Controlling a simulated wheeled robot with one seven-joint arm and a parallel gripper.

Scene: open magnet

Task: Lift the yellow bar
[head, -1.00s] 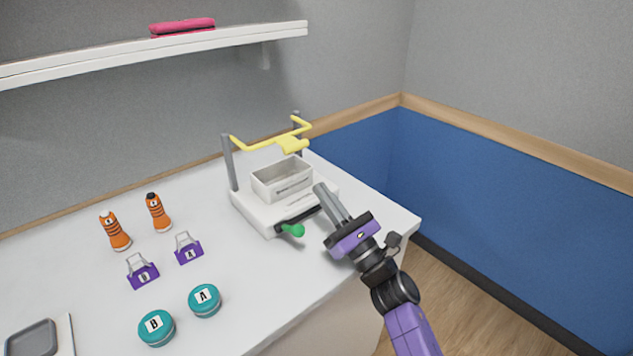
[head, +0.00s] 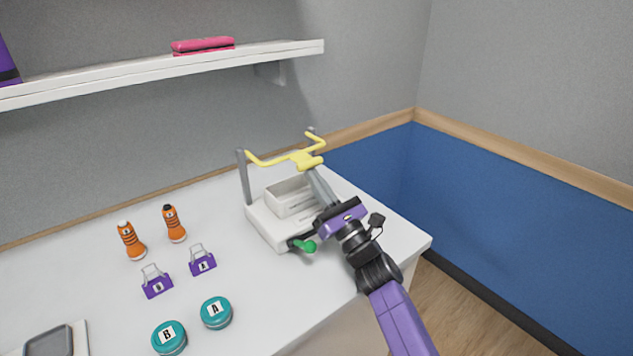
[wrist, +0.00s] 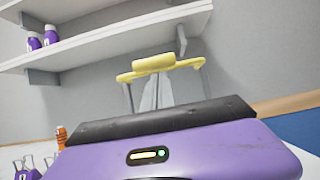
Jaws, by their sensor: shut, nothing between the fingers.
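The yellow bar (head: 305,159) spans two grey posts of a white device (head: 268,226) on the table, with a wider grip at its middle. In the wrist view the bar (wrist: 155,66) shows ahead, above my fingers. My gripper (head: 313,174) is shut and empty, its fingertips just below the middle of the bar. I cannot tell whether the fingertips touch it. The fingers partly hide the device and the white open box (head: 285,193) on it.
A green-ended lever (head: 305,246) sticks out of the device's front. Orange bottles (head: 132,241), purple clips (head: 157,283) and teal round containers (head: 216,312) stand to the left. A white shelf (head: 130,78) hangs above at the back. A blue-panelled wall is at right.

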